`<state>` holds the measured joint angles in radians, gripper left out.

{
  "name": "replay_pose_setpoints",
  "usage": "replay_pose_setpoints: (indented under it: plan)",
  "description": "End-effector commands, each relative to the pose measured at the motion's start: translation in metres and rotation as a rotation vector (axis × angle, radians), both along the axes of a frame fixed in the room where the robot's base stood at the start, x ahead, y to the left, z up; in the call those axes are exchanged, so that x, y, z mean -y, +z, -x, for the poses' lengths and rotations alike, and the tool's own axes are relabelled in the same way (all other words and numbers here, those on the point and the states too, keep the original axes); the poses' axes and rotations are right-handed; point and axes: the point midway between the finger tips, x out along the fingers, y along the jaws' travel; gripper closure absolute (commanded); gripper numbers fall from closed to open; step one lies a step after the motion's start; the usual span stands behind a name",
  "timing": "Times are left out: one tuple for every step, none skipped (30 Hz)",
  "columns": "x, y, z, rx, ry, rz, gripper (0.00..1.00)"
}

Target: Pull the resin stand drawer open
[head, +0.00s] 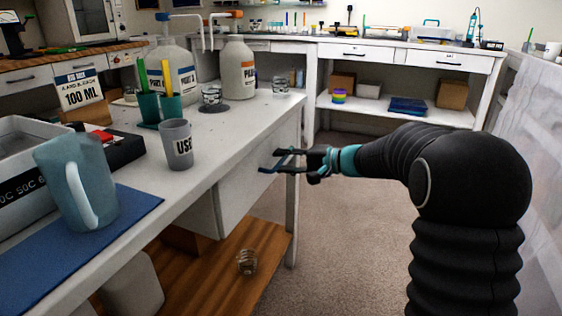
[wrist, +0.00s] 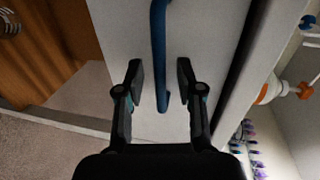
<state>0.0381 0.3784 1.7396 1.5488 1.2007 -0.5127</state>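The resin stand is the white table on the left, and its white drawer front (head: 243,194) sits under the tabletop, looking closed. In the wrist view the drawer front (wrist: 205,35) carries a blue bar handle (wrist: 159,45). My gripper (head: 276,161) is at the drawer front in the head view. In the wrist view my gripper (wrist: 160,78) is open, with one finger on each side of the handle and a gap on both sides. In the head view the fingers largely hide the handle.
The tabletop holds a blue-grey pitcher (head: 80,180), a grey cup (head: 176,145) and large bottles (head: 238,70). A wooden lower shelf (head: 235,275) holds a small clear item (head: 246,262). Carpeted floor (head: 345,230) lies open right of the stand. A white bench (head: 400,55) stands behind.

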Motion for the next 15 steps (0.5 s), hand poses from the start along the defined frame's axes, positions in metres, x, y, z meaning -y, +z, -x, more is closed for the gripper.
replay_pose_setpoints:
  plan:
    - [-0.0038, -0.0006, -0.0014, 0.0, 0.0, 0.0, 0.63]
    - [-0.0055, -0.0008, -0.002, 0.0, 0.0, 0.0, 0.63]
    - [-0.0072, -0.0012, -0.0026, 0.001, -0.001, 0.0, 0.63]
    - [-0.0081, -0.0013, -0.0028, 0.001, -0.001, 0.0, 0.63]
    - [-0.0088, -0.0014, -0.0031, 0.001, -0.001, 0.0, 0.63]
    - [-0.0093, -0.0017, -0.0033, 0.001, -0.001, 0.0, 0.63]
    - [-0.0095, -0.0016, -0.0033, 0.001, -0.001, 0.0, 0.63]
    - [-0.0096, -0.0017, -0.0034, 0.001, -0.001, 0.0, 0.63]
    - [-0.0096, -0.0017, -0.0034, 0.001, -0.001, 0.0, 0.63]
    - [-0.0095, -0.0017, -0.0033, 0.0, -0.001, 0.0, 0.63]
    - [-0.0094, -0.0017, -0.0033, 0.0, -0.001, 0.0, 0.63]
    - [-0.0094, -0.0018, -0.0033, 0.0, -0.001, 0.0, 0.63]
    - [-0.0094, -0.0018, -0.0033, 0.0, -0.001, 0.0, 0.63]
    - [-0.0094, -0.0018, -0.0033, 0.0, -0.001, 0.0, 0.71]
    - [-0.0093, -0.0018, -0.0033, 0.0, -0.001, 0.0, 0.81]
